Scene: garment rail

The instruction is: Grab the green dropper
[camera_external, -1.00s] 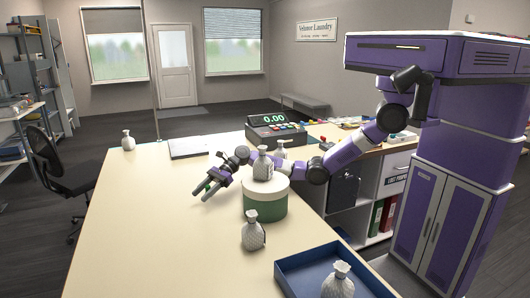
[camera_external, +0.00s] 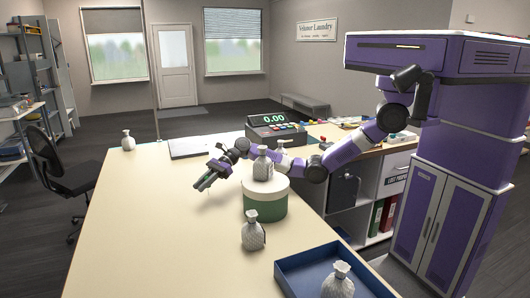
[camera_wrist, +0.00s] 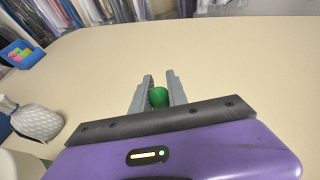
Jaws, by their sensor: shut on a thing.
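The green dropper (camera_wrist: 158,97) shows in the wrist view as a rounded green end between my gripper's two grey fingers; the rest of it is hidden. My gripper (camera_wrist: 160,92) is shut on it. In the external view my gripper (camera_external: 206,182) is over the counter, left of the round green box. Only a little green shows between the fingers there. I cannot tell whether the dropper touches the counter.
Another bottle (camera_external: 252,231) and a blue tray (camera_external: 300,275) are nearer. The cream counter (camera_external: 150,225) is clear to the left.

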